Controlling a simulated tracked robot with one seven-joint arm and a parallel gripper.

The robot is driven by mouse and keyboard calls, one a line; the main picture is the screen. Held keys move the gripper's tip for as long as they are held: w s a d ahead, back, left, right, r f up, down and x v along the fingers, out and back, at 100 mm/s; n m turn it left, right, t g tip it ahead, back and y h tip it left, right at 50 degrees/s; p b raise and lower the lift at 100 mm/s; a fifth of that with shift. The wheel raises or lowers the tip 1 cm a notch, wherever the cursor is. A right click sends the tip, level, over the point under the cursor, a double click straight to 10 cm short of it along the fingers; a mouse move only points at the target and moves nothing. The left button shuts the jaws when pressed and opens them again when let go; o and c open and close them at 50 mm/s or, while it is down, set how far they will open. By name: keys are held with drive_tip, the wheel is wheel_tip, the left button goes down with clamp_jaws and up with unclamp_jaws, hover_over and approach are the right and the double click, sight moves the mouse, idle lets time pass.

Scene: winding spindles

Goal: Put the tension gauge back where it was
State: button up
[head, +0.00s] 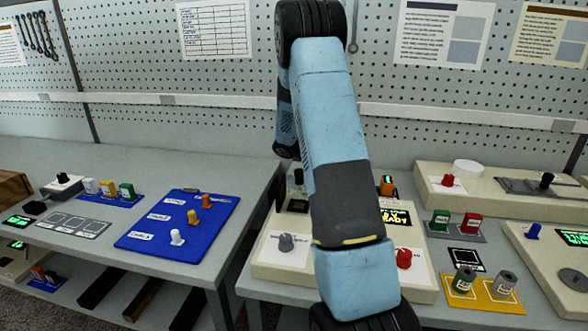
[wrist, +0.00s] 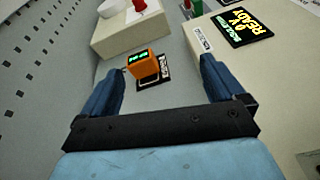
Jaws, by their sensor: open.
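An orange block with a small green-lit display, which looks like the tension gauge (wrist: 143,66), stands upright on the grey bench. It stands at a dark, white-outlined marker plate (wrist: 153,84), partly over it; exact contact is not clear. In the head view the gauge (head: 388,185) shows just right of my arm, partly hidden. My gripper (wrist: 161,68) is open and empty, its blue fingers apart, with the gauge ahead between them in the picture, nearer the left finger. The fingers do not touch it. In the head view my arm hides the gripper.
A beige machine with a READY display (wrist: 243,25) lies close on the right of the gauge. Another beige unit with a red knob (wrist: 138,6) stands beyond it. A blue board with knobs (head: 180,222) lies on the left bench. A pegboard wall (head: 150,60) rises behind.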

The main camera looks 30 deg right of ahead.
drive_tip(key=s+a+r+m+t+y, duration=0.2)
drive_tip(key=s+a+r+t, duration=0.3)
drive_tip(key=a, duration=0.5)
drive_tip(key=s+a+r+m+t+y, duration=0.3)
drive_tip(key=s+a+r+t+y, duration=0.2)
drive_tip(key=s+a, duration=0.4)
drive_tip(key=s+a+r+m+t+y, duration=0.2)
drive_tip(key=s+a+r+t+y, duration=0.2)
drive_tip(key=a, duration=0.9)
drive_tip(key=s+r+t, duration=0.1)
drive_tip(key=s+r, duration=0.2)
drive_tip(key=s, duration=0.1)
drive_tip(key=shift+a+m+t, duration=0.2)
drive_tip(key=shift+m+t, duration=0.1)
drive_tip(key=shift+r, duration=0.1)
